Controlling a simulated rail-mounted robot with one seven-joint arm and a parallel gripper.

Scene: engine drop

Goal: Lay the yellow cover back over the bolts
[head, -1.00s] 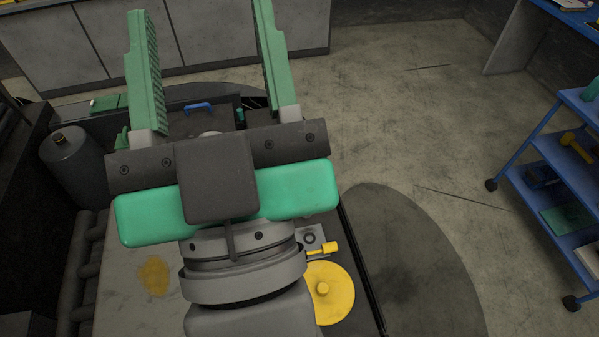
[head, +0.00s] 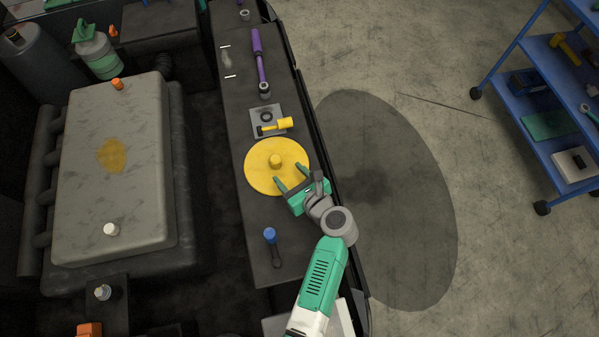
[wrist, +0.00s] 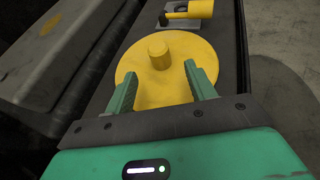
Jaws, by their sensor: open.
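The yellow cover (head: 262,176) is a round disc with a short knob (head: 275,160) in its middle. It lies flat on the dark ledge beside the engine. My gripper (head: 290,183) is open, its green fingers over the near right part of the cover, pointing toward the knob. In the wrist view the cover (wrist: 165,88) lies ahead, and its knob (wrist: 159,54) stands beyond the fingertips of my gripper (wrist: 160,72), with nothing between the fingers. I cannot make out bolts for certain; an orange cap (head: 117,84) and a white cap (head: 111,229) show on the grey engine block (head: 85,190).
A yellow-headed hammer (head: 284,124) lies on a grey plate (head: 262,112) just beyond the cover. A purple-handled ratchet (head: 258,55) lies farther along the ledge. A blue-ended tool (head: 270,236) lies nearer. A blue cart (head: 520,90) stands right; open floor lies between.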

